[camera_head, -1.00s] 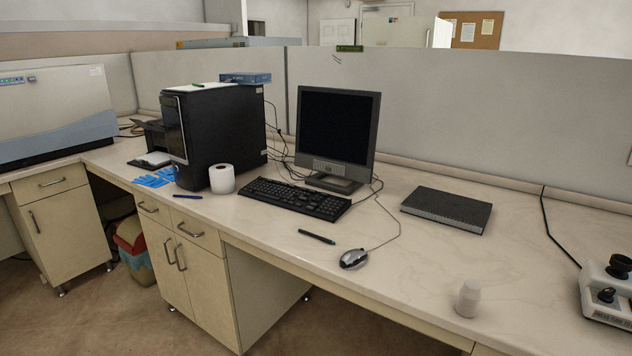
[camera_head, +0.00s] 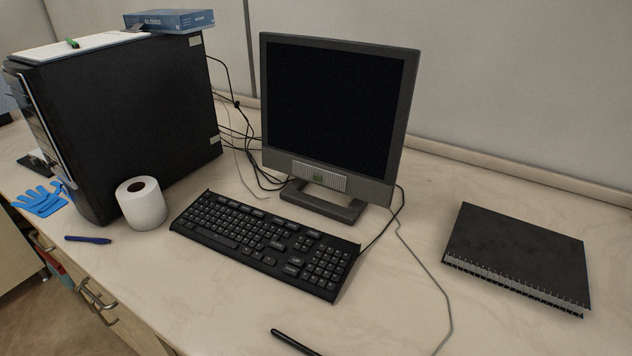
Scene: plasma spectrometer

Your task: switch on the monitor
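The monitor (camera_head: 335,105) stands upright on its stand (camera_head: 322,203) at the back middle of the bench, with a grey frame and a black, dark screen. A lighter ribbed panel with a small greenish mark (camera_head: 318,178) sits at the middle of its lower frame. I cannot make out a separate power button. Neither of my grippers shows in the head view.
A black keyboard (camera_head: 265,243) lies in front of the monitor. A black computer tower (camera_head: 125,115), white paper roll (camera_head: 142,204), blue pen (camera_head: 88,240) and blue gloves (camera_head: 41,201) are at left. A spiral notebook (camera_head: 518,256) lies at right. Cables run behind the monitor.

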